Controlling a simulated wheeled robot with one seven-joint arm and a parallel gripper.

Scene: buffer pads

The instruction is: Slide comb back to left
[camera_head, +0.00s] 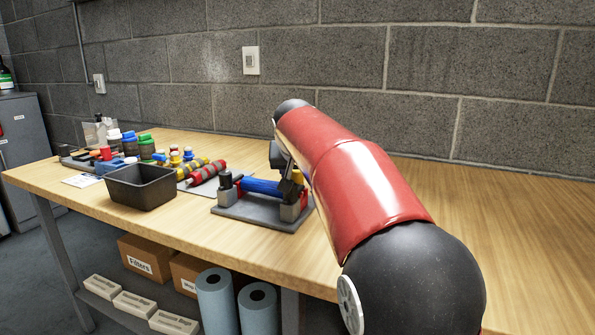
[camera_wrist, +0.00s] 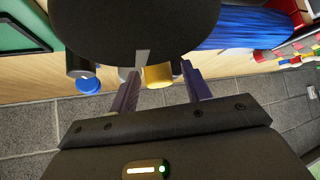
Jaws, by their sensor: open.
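A fixture with a grey base (camera_head: 235,212) stands on the bench and carries a blue ribbed roller (camera_head: 262,187) between two end posts. The roller also shows in the wrist view (camera_wrist: 240,27), at top right. I cannot clearly pick out the comb in either view. My gripper (camera_wrist: 160,72) is open, with its two fingers apart. A yellow cylinder (camera_wrist: 158,76) appears between the fingertips; I cannot tell whether they touch it. A dark cylinder with a blue cap (camera_wrist: 87,83) is left of the fingers. In the head view my arm hides most of the gripper and the fixture's right end.
Left of the fixture are a striped red roller (camera_head: 208,172), a black bin (camera_head: 140,190) and several colour-capped jars (camera_head: 147,148). The wooden bench (camera_head: 500,215) is clear on the right. A block wall (camera_head: 350,60) stands behind.

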